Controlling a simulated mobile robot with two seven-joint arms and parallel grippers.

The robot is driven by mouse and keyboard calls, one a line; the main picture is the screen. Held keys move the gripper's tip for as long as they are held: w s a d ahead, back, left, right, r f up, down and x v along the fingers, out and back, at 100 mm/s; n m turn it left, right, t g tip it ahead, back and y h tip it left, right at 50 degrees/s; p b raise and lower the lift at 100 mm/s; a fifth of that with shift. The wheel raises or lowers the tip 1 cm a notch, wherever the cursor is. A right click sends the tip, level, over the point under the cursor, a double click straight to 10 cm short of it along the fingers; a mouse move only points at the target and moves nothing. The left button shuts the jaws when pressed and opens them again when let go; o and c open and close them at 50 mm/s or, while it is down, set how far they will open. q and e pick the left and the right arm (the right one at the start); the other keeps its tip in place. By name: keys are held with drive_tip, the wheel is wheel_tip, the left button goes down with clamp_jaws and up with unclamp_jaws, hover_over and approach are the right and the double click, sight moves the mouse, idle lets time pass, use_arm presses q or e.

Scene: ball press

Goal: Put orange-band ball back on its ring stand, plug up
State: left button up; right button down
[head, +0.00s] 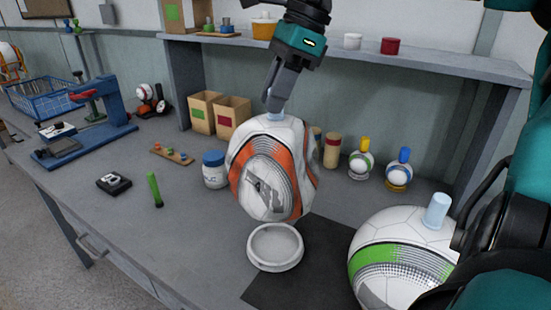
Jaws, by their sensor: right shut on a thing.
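The orange-band ball (270,170) is white with orange bands and a grey patterned panel, and its sides look dented. My right gripper (275,104) comes down from above and is shut at the ball's top, where a bit of a pale blue plug (275,117) shows. The ball hangs plug up, with its underside just behind and above the white ring stand (275,247) in the picture. The ring stand is empty on the bench. The exact gap between ball and ring is hard to tell. My left gripper is not in view.
A green-band ball (390,255) with a pale blue plug stands at the right, close to my arm links. A white jar (214,170) is just left of the held ball. A dark mat (305,285) lies at the front. A blue press (100,120) stands at the left.

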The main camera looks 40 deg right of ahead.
wheel_tip(320, 180, down, 11)
drive_tip(key=shift+f, duration=0.2)
idle(0.3)
drive_tip(key=shift+f+b, duration=0.4)
drive_tip(key=shift+b, duration=0.3)
drive_tip(key=c, duration=0.9)
unclamp_jaws()
drive_tip(key=shift+r, duration=0.1)
drive_tip(key=p, duration=0.2)
approach(291, 117)
drive_tip(key=x, duration=0.6)
drive_tip(key=shift+s+a, duration=0.1)
drive_tip(key=shift+s+r, duration=0.1)
drive_tip(key=shift+r, duration=0.3)
